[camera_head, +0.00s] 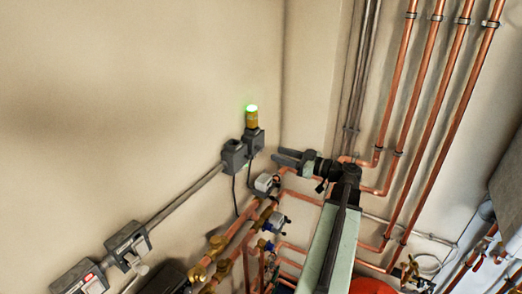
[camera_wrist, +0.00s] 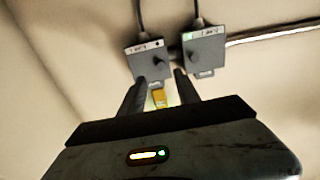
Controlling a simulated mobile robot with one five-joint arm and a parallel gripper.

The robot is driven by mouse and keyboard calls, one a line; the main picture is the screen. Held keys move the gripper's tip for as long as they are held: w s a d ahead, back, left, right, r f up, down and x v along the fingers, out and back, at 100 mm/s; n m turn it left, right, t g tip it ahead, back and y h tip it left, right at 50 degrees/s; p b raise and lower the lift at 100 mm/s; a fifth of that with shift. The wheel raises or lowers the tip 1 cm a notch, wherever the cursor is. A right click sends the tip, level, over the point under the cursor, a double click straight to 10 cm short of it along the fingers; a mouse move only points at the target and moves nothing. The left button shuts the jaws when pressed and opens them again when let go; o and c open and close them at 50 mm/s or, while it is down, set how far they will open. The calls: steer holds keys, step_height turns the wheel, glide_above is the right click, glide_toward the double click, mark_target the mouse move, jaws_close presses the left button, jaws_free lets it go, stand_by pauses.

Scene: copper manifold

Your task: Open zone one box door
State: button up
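Two small grey boxes are on the wall near the corner. One (camera_head: 254,141) carries a yellow beacon (camera_head: 251,119) with a lit green top; the other box (camera_head: 234,155) is just left of it. The wrist view shows the beacon box (camera_wrist: 148,62) and its neighbour (camera_wrist: 204,50), each with a dark knob and a small label I cannot read clearly. I cannot tell which is zone one. Both look shut. My gripper (camera_head: 284,157) is open and empty, right of the boxes. In the wrist view, the beacon (camera_wrist: 159,97) shows between the fingers (camera_wrist: 160,92).
A conduit (camera_head: 185,198) runs down left to two larger grey boxes (camera_head: 127,246) (camera_head: 80,278). Copper pipes (camera_head: 240,245) with brass valves lie below, and tall copper pipes (camera_head: 435,130) stand at right. Cables hang from the small boxes. The upper left wall is bare.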

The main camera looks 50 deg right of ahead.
mark_target(258, 142)
steer(key=x, duration=0.6)
steer(key=shift+w+a, duration=0.25)
steer(key=shift+w, duration=0.1)
jaws_close()
steer(key=shift+s+f, duration=0.1)
stand_by(0.9)
